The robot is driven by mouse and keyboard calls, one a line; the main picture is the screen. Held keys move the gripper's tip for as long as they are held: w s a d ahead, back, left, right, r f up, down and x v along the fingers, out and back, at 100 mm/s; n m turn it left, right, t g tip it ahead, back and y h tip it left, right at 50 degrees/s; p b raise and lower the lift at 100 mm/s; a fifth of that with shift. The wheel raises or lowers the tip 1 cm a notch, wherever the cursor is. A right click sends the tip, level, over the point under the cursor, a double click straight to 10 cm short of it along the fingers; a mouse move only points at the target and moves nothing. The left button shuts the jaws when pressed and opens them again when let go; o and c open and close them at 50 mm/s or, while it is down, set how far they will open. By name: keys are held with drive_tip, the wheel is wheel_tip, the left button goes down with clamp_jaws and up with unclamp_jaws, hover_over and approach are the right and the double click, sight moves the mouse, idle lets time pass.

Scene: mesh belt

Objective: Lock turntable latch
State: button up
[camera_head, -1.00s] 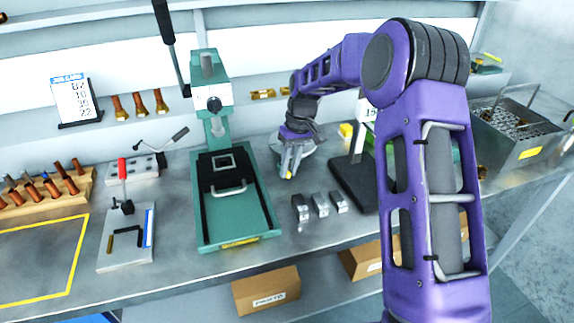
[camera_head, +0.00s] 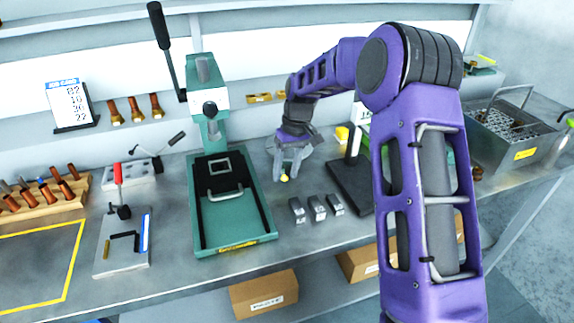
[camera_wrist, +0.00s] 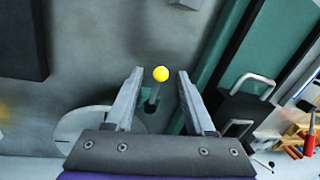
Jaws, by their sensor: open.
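The latch shows as a round yellow knob (camera_wrist: 161,73) on a short grey stem in the wrist view. In the head view the knob (camera_head: 284,178) shows just below my fingers. My gripper (camera_head: 287,170) is open and points down over the bench. In the wrist view its two fingers (camera_wrist: 160,82) stand either side of the knob, with a gap on both sides. A pale round disc (camera_wrist: 75,132), which looks like the turntable, is partly hidden behind my gripper. I cannot tell how the latch is set.
A green press (camera_head: 262,222) stands close to the left of my gripper. Several small metal blocks (camera_head: 317,208) lie in front of it. A black stand base (camera_head: 350,185) is to the right. A red-handled clamp (camera_head: 122,245) sits further left.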

drive_tip(key=d+r, duration=0.1)
drive_tip(key=r, duration=0.7)
drive_tip(key=w+d+r+p, duration=0.1)
drive_tip(key=d+r, duration=0.1)
drive_tip(key=r, duration=0.7)
drive_tip(key=shift+w, duration=0.3)
